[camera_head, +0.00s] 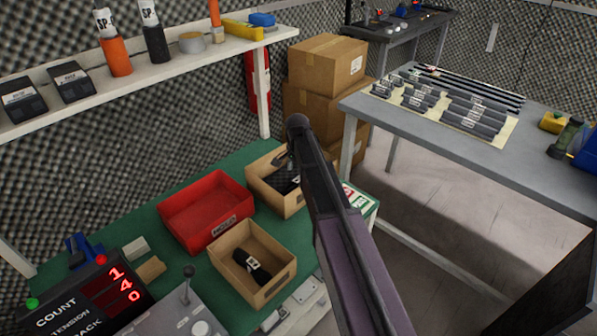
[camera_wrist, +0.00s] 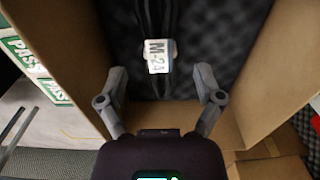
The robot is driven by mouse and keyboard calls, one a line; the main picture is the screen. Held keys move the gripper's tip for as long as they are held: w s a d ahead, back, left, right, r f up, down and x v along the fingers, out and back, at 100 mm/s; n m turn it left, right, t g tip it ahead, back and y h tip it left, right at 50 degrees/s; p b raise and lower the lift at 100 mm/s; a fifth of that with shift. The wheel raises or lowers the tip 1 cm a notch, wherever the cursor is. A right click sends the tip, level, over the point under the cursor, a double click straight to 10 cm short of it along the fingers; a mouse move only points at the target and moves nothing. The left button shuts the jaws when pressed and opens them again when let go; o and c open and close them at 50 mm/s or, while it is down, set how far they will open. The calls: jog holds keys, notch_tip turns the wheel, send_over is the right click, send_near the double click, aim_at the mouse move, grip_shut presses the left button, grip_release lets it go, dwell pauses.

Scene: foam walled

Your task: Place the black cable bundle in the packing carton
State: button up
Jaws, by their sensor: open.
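A black cable bundle (camera_wrist: 152,20) with a white M-24 label lies on dark foam inside an open brown carton (camera_wrist: 70,35). In the head view this appears to be the rear carton (camera_head: 262,192), partly hidden by my arm. My gripper (camera_wrist: 160,72) is open and empty, its fingers spread to either side of the label in the picture. I cannot tell whether they touch the bundle. In the head view my gripper (camera_head: 283,160) is over the rear carton. A second open carton (camera_head: 228,275), in front, holds another black bundle (camera_head: 250,266) with a white label.
A red bin (camera_head: 205,208) stands left of the cartons on the green bench. A counter box (camera_head: 95,295) and a joystick panel (camera_head: 185,318) are at the front left. A shelf (camera_head: 150,85) runs above. A grey table (camera_head: 480,150) stands at the right.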

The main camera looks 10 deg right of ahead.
aim_at(297, 179)
notch_tip(297, 179, up, 9)
jog(key=p, duration=0.8)
jog(key=shift+p, duration=0.3)
jog(key=shift+r, duration=0.1)
dwell(0.3)
jog(key=s+a+n, duration=0.1)
jog(key=s+n, duration=1)
jog(key=s, duration=1.3)
jog(key=shift+a, duration=0.15)
jog(key=shift+r, duration=0.1)
notch_tip(297, 179, up, 11)
jog(key=p, duration=1.1)
